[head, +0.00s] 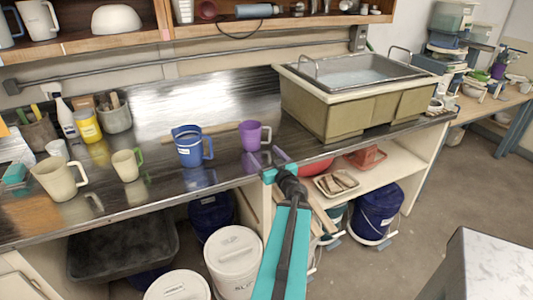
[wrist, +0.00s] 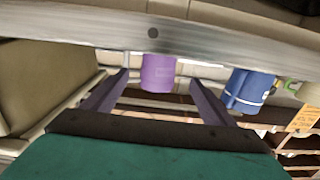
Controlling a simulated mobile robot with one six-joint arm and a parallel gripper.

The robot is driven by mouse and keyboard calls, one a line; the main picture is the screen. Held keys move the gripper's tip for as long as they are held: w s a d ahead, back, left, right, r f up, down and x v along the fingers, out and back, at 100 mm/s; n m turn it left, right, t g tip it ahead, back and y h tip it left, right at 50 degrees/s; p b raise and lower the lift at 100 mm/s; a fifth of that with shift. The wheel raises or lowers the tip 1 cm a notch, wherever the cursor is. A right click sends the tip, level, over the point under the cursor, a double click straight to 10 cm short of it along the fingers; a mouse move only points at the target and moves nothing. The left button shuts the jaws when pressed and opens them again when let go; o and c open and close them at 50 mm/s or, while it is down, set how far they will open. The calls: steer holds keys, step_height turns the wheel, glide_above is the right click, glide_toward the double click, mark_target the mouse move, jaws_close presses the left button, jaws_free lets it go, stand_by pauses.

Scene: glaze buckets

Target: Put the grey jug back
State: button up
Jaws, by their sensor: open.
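No jug on the counter is clearly grey. A pale, greyish-white jug (head: 38,19) stands on the upper shelf at the far left, with part of another grey-blue vessel (head: 8,27) beside it. A cream jug (head: 60,178) stands at the counter's left. My gripper (head: 266,160) is open and empty at the counter's front edge, just in front of the purple mug (head: 251,136). In the wrist view the purple mug (wrist: 158,72) shows between the open fingers, beyond their tips; contact is not visible.
A blue jug (head: 189,147) and a cream mug with a green handle (head: 126,165) stand left of the purple mug. A stick (head: 220,128) lies behind them. A sink basin (head: 325,113) fills the counter's right. White buckets (head: 233,262) stand below.

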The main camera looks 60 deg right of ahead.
steer(key=shift+s+a+r+p, duration=0.2)
steer(key=shift+s+a+p, duration=0.2)
steer(key=shift+p, duration=2.3)
steer(key=shift+s+f+p, duration=0.1)
steer(key=shift+s+p, duration=0.15)
steer(key=shift+p, duration=0.35)
steer(key=shift+s+a, duration=0.1)
steer(key=shift+s, duration=0.05)
